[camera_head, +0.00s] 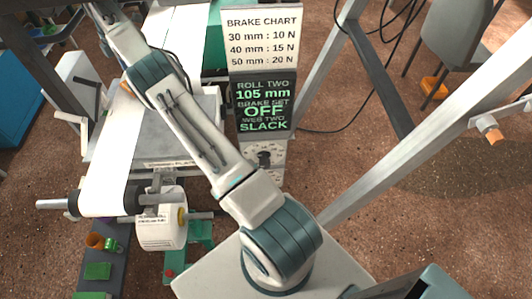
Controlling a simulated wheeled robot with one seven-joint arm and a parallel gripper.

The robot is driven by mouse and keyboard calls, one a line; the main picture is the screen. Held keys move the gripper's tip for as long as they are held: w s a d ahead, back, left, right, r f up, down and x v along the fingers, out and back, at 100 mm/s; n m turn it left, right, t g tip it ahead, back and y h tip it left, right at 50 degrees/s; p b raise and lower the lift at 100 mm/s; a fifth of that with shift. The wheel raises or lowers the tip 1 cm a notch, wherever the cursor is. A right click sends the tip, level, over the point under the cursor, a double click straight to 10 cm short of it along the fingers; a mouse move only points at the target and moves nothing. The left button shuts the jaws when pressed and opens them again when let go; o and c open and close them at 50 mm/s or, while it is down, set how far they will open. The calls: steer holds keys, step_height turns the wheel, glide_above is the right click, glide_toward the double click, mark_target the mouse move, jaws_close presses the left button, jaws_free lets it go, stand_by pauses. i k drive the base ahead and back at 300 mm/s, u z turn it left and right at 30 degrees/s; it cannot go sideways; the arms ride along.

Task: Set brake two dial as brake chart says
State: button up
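The brake chart (262,42) is a white sign at top centre reading 30 mm : 10 N, 40 mm : 15 N, 50 mm : 20 N. Below it a dark display (263,106) shows green text: ROLL TWO 105 mm, BRAKE SET OFF, WEB TWO SLACK. Under the display, a pale panel carries a dark round dial (264,158) with small marks around it. My arm crosses in front of the panel's lower left, and the dial's setting is too small to read. My arm reaches up and left out of the frame, so my gripper is out of view.
A white paper web runs over a roller (110,203) at left, above a white paper roll (160,232). Green and orange pieces (97,271) lie on a dark strip at lower left. Grey frame bars (375,150) slant across the right. A grey chair (462,35) stands at upper right.

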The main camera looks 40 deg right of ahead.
mark_target(264, 162)
steer(key=k, duration=1)
